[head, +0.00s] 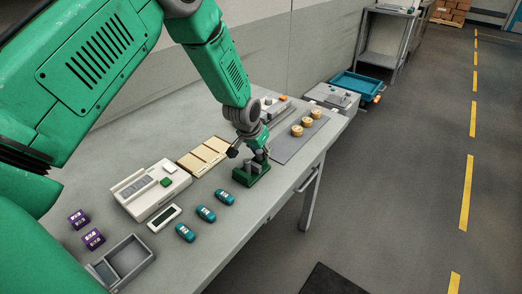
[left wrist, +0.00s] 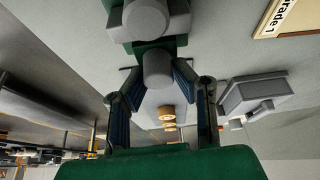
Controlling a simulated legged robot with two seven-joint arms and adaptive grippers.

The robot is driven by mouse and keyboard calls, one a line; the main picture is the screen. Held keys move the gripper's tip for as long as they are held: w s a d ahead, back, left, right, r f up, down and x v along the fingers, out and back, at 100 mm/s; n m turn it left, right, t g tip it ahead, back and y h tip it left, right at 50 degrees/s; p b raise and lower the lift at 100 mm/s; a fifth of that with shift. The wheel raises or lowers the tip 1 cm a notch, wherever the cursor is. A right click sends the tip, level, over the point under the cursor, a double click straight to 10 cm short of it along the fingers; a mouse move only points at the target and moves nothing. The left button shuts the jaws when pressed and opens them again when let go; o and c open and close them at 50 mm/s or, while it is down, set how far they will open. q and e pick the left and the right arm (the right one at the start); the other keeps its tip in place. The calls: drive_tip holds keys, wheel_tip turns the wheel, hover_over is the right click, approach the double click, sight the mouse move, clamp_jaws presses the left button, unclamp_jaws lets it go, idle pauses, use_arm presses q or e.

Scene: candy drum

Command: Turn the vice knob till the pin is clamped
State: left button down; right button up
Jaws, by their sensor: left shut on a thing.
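The green vice (head: 250,175) stands on the grey table near its front edge, with grey parts on top. My left gripper (head: 253,155) comes down over it from behind. In the left wrist view, the fingers are shut on a grey round knob (left wrist: 158,66), one finger on each side. Beyond the knob a larger grey cylinder (left wrist: 147,20) stands against the green vice body; I cannot tell whether it is the pin. Whether the vice jaws touch the pin is hidden. My right gripper is not in view.
Several teal pieces (head: 206,213) lie left of the vice. A white device (head: 152,190) and a tan tray (head: 203,157) stand behind them. Round wooden pieces (head: 297,131) lie on a grey mat to the right. A grey box (head: 120,262) and purple pieces (head: 93,239) are at the near left.

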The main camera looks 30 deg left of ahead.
use_arm(q)
drive_tip(key=shift+s+f+m+h, duration=0.3)
drive_tip(key=shift+s+m, duration=0.15)
drive_tip(key=shift+m, duration=0.25)
drive_tip(key=shift+a, duration=0.1)
idle(0.5)
drive_tip(key=c, duration=1.6)
unclamp_jaws()
drive_tip(key=shift+s+r, duration=0.1)
drive_tip(key=shift+r, duration=0.05)
drive_tip(key=shift+a+r, duration=0.1)
drive_tip(key=shift+r, duration=0.45)
drive_tip(key=v, duration=1.1)
drive_tip(key=shift+s, duration=0.15)
